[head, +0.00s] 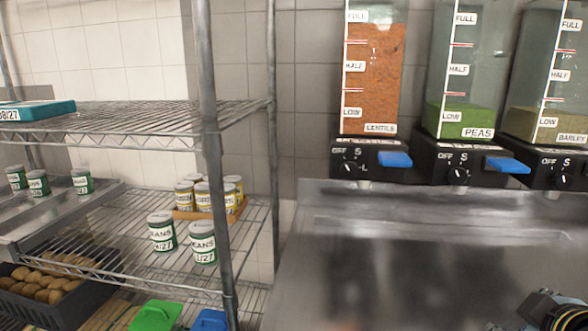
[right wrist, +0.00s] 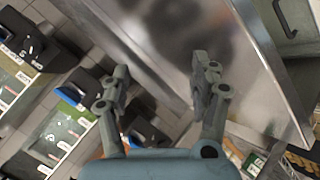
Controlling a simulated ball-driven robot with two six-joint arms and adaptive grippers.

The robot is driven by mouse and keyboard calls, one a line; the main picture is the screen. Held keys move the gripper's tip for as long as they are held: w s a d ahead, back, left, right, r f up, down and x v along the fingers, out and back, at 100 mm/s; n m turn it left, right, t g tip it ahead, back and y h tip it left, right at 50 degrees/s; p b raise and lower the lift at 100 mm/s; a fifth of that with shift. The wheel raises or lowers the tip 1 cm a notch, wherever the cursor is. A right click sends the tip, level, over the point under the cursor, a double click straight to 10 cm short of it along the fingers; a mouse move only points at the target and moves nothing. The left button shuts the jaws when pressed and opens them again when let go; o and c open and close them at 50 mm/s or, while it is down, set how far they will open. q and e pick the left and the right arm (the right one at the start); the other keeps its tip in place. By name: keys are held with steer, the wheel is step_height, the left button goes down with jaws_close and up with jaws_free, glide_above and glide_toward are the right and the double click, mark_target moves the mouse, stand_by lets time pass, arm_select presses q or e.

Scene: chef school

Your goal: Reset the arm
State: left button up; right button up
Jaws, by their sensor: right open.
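My right gripper (right wrist: 160,80) is open and empty in the right wrist view, its two grey fingers spread apart with the steel counter beyond them. Part of my right arm shows at the bottom right corner of the head view; its fingers cannot be made out there. My left gripper is not in either view. The steel counter (head: 420,255) is bare in its visible part and also shows in the right wrist view (right wrist: 255,60).
Lentils (head: 374,75), peas (head: 462,120) and barley (head: 545,122) dispensers line the wall above the counter. A wire shelf (head: 150,112) at left holds bean cans (head: 203,243), yellow-labelled cans (head: 232,185) and a potato crate (head: 75,312).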

steer(key=s+a+f+m+g+y, duration=0.1)
steer(key=s+a+m+g+y, duration=0.2)
steer(key=s, duration=0.5)
steer(key=s+a+f+m+g+y, duration=0.1)
steer(key=s+a+m+g, duration=0.15)
steer(key=s+a, duration=0.45)
steer(key=s+d+f+g+b, duration=0.1)
steer(key=d+f+b, duration=0.15)
steer(key=f, duration=1.35)
steer(key=s+d+f+b, duration=0.15)
steer(key=f+b, duration=0.25)
steer(key=f, duration=1.1)
steer(key=s+f+g+b, duration=0.1)
steer(key=s+f+b, duration=0.2)
steer(key=s+f, duration=0.6)
steer(key=s+d+f+b, duration=0.1)
steer(key=s+f+b, duration=0.3)
steer(key=s+f, duration=0.5)
step_height(320, 180, down, 8)
steer(key=shift+s+d+r+g, duration=0.1)
steer(key=shift+s+d+g, duration=0.05)
steer(key=shift+s+g, duration=0.2)
